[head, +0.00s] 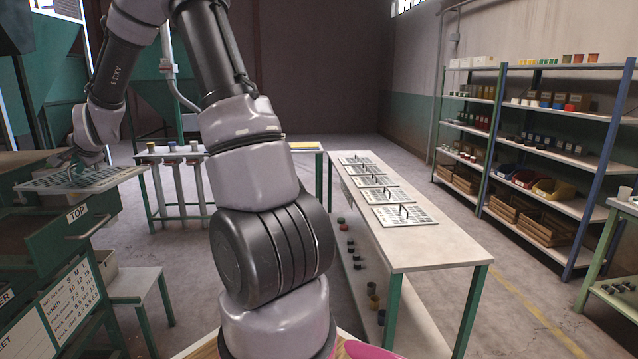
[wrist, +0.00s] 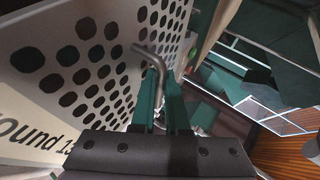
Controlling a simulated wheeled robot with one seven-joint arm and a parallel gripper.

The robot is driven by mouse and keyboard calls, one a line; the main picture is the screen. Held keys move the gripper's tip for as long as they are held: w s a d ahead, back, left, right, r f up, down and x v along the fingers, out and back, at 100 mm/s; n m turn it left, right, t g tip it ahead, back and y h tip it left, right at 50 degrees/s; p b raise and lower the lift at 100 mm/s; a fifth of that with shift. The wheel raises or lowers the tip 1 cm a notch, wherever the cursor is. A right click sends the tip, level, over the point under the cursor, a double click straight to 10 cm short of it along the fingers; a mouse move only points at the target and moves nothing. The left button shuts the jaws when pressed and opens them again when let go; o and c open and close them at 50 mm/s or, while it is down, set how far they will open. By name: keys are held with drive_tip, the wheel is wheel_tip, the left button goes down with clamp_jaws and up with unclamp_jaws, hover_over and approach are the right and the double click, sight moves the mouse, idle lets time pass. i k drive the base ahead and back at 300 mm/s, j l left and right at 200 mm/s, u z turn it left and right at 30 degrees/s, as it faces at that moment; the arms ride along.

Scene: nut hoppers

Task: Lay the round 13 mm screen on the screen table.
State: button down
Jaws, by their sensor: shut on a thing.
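The round 13 mm screen is a light plate with rows of round holes. In the wrist view the screen (wrist: 92,62) fills the left side, with part of its label "ound 13" showing. My gripper (wrist: 163,92) is shut on its bent wire handle. In the head view the screen (head: 108,177) is at the far left, roughly level, with my gripper (head: 76,166) above it. It is over or beside a green cabinet marked "TOP" (head: 60,225); I cannot tell whether they touch. A long pale table (head: 430,255) bears several similar screens with handles.
Small cups stand under the long table. A small low table (head: 135,283) stands right of the cabinet. Shelves (head: 550,150) with boxes and bins line the right wall. Floor is clear between the long table and the shelves.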

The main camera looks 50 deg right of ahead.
sight(425, 243)
drive_tip(key=z, duration=1.85)
drive_tip(key=i+j+z, duration=0.3)
drive_tip(key=j+z, duration=0.15)
drive_tip(key=j, duration=0.2)
drive_tip(key=i+j+z, duration=0.2)
drive_tip(key=j, duration=0.15)
drive_tip(key=j+z, duration=0.25)
drive_tip(key=j, duration=0.45)
drive_tip(key=i+u, duration=0.05)
